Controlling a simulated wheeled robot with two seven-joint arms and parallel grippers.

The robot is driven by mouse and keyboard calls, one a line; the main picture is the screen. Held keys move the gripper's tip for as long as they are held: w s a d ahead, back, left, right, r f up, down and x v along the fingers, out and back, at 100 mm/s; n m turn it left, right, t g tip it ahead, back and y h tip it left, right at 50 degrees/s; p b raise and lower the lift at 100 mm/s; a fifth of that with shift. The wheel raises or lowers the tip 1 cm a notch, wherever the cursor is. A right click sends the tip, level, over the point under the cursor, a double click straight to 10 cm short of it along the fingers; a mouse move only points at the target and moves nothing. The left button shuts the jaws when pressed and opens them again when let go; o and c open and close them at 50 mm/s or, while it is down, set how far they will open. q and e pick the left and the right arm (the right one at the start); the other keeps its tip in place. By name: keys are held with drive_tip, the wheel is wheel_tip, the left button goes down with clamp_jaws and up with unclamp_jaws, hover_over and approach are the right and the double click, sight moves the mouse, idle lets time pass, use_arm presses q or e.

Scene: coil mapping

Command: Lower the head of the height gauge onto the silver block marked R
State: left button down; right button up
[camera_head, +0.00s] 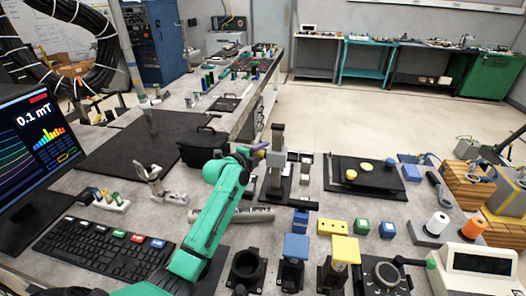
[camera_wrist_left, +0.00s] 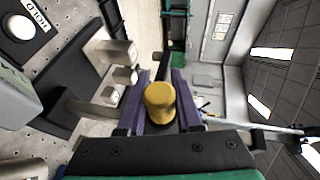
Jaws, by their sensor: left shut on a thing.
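The height gauge has a dark upright post (camera_head: 278,138) on a black base, with a grey head (camera_head: 276,159) partway up it. My left gripper (camera_head: 254,151) is beside the post at head height. In the left wrist view, its purple fingers (camera_wrist_left: 160,104) are shut on a yellow knob (camera_wrist_left: 160,98). Small silver blocks (camera_head: 305,168) stand right of the post. Several also show in the left wrist view (camera_wrist_left: 117,52). I cannot read an R on any of them. My right gripper is not in view.
A black plate (camera_head: 385,180) with yellow discs lies to the right. A black lidded box (camera_head: 202,147) stands left of the gauge. Coloured blocks (camera_head: 330,227) and black fixtures (camera_head: 247,270) stand in front. A monitor (camera_head: 38,140) and keyboard (camera_head: 100,246) are at left.

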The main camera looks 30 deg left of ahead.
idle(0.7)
use_arm(q)
wheel_tip(320, 180, down, 4)
drive_tip(key=b, duration=0.3)
drive_tip(key=shift+b, duration=0.4)
drive_tip(key=shift+f, duration=0.1)
drive_tip(key=c, duration=0.6)
unclamp_jaws()
drive_tip(key=shift+s, duration=0.1)
